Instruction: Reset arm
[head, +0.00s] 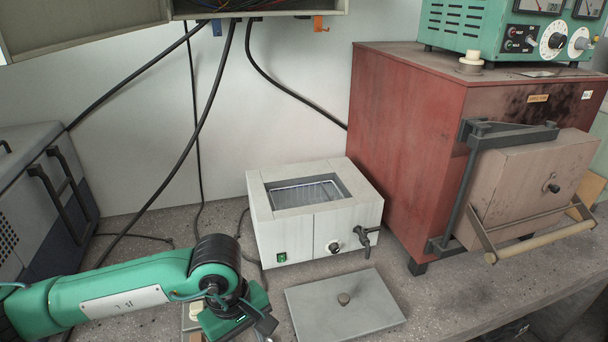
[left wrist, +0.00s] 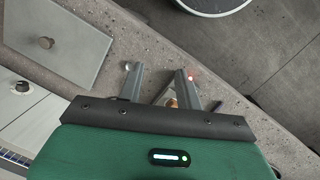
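My left arm comes in from the left in the head view, with its green links low over the bench. My left gripper (head: 252,318) is at the bottom of that view, in front of the water bath (head: 300,235) and left of the grey lid (head: 318,312). In the left wrist view the two fingers of this gripper (left wrist: 158,76) stand apart with a gap between them. I see nothing held at the fingertips. A small brass-coloured thing (left wrist: 171,103) shows between the fingers, partly hidden. My right gripper is not in view.
The lid lies flat on the speckled bench (head: 455,300), its knob up. A red furnace (head: 405,130) with a handled door (head: 530,185) stands at the right. A grey case (head: 30,200) stands at the left. Black cables hang behind. The bench edge shows in the wrist view.

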